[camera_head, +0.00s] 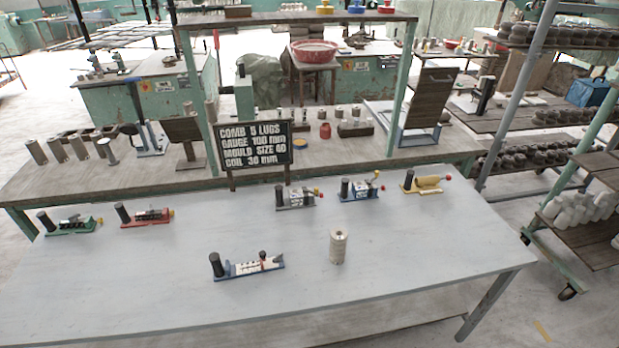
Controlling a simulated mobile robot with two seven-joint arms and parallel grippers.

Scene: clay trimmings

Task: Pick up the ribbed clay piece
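A pale ribbed clay piece (338,246), a short upright cylinder with horizontal ridges, stands on the grey-white table (420,290) right of the middle. Nothing touches it. Neither of my grippers shows in the head view, so their state is hidden.
A blue-based tool (246,266) lies left of the clay piece. Behind stand green (70,224), red (145,215), grey (298,197), blue (361,188) and yellow (425,184) tools. A black sign (254,146) stands at the back edge. The table front is clear.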

